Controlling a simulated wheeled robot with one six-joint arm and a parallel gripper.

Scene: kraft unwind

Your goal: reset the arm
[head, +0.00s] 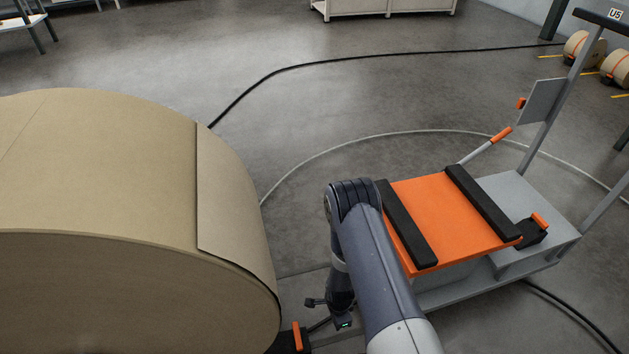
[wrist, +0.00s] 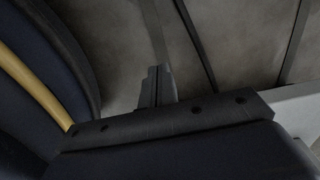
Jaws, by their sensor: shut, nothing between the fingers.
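My arm reaches forward from the bottom of the head view and bends down at its elbow. Its wrist end hangs low between the big kraft roll (head: 120,165) and the orange-topped cart. In the wrist view my gripper (wrist: 157,72) is shut, its two grey fingers together with nothing between them, above the dark bolted bar. In the head view the fingers cannot be made out clearly. The roll stands close on the left, with a loose paper flap (head: 232,205) on its right side.
The grey cart (head: 535,215) with its orange cradle plate (head: 432,212) stands right beside my arm. A black cable (head: 370,55) crosses the floor behind. Small rolls (head: 585,46) sit at the far right. The grey floor in the middle is open.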

